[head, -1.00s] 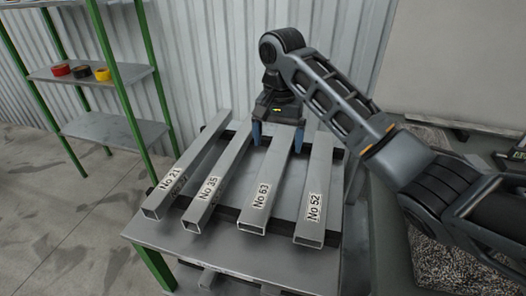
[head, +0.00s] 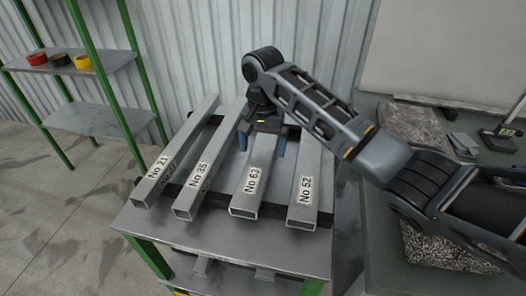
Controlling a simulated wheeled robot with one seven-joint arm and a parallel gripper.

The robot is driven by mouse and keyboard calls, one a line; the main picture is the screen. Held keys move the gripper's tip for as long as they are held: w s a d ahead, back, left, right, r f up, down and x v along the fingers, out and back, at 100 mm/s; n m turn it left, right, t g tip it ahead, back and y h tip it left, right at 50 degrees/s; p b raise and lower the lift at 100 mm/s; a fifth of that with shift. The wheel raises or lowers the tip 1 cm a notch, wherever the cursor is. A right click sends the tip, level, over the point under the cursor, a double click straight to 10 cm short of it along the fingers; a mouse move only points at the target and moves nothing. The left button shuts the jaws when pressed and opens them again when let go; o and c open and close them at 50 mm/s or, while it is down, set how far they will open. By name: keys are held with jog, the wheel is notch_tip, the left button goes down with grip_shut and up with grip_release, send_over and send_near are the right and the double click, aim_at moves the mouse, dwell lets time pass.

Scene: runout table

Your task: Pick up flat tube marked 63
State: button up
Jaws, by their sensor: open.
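The flat tube marked 63 (head: 259,172) is a grey rectangular hollow tube with a "No 63" label near its open front end. It lies on dark cross bars on the table (head: 225,249), third from the left. My gripper (head: 262,148) points down over this tube toward its far part. Its blue fingers are open, one on each side of the tube. I cannot tell whether they touch it. The tube's far end is hidden behind my gripper and arm.
Tubes marked 21 (head: 176,153) and 35 (head: 208,163) lie to the left, and tube 52 (head: 307,180) lies close on the right. A green-framed shelf (head: 97,121) with tape rolls stands at left. A corrugated wall is behind.

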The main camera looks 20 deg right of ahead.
jog(key=shift+c, duration=0.2)
jog(key=shift+r, duration=0.1)
jog(key=c, duration=1.5)
